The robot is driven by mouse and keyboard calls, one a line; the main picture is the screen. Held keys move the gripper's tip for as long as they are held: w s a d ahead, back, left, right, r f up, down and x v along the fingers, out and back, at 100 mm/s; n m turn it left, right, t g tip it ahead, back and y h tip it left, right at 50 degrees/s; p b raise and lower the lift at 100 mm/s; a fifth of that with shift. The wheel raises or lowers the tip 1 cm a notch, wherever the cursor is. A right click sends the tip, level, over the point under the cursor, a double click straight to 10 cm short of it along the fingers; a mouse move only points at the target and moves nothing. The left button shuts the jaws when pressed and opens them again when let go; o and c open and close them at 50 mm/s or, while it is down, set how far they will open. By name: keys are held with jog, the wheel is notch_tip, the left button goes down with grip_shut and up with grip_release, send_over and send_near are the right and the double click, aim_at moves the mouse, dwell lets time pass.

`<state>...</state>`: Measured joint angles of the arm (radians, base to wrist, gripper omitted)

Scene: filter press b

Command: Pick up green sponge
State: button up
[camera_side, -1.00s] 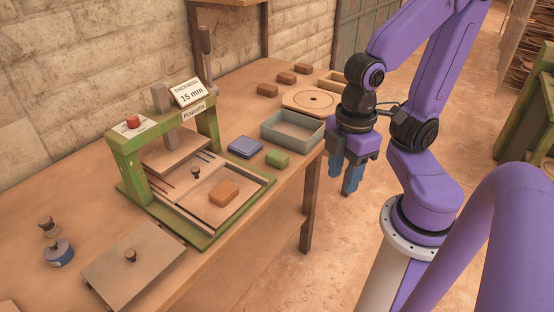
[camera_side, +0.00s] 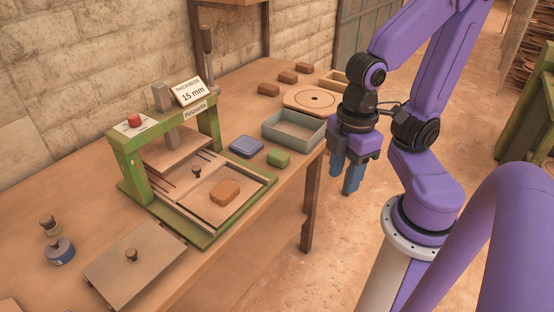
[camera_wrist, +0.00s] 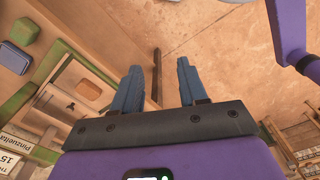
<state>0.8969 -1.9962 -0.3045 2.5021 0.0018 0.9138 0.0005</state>
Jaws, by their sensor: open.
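The green sponge (camera_side: 278,158) is a small block lying on the wooden bench near its front edge, between the blue pad and the grey tray. It also shows at the upper left of the wrist view (camera_wrist: 28,27). My gripper (camera_side: 344,182) hangs to the right of the bench, off its front edge, apart from the sponge. In the wrist view my gripper (camera_wrist: 159,68) has its two blue fingers apart with nothing between them; the floor shows beyond.
A blue pad (camera_side: 246,146) lies left of the sponge and a grey tray (camera_side: 266,133) behind it. The green press (camera_side: 127,165) stands to the left with a brown block (camera_side: 225,192) on its bed. The bench edge and a leg (camera_side: 309,215) are beside my gripper.

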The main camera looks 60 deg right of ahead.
jog(key=o, duration=1.1)
jog(key=w+n, duration=0.1)
jog(key=w, duration=0.7)
jog(key=n, duration=0.4)
send_over(278, 153)
notch_tip(278, 153, down, 6)
jog(key=f, duration=1.1)
jog(key=shift+s+a, duration=0.15)
jog(key=shift+s, duration=0.1)
jog(key=shift+w+f, duration=0.15)
jog(key=shift+f, duration=3)
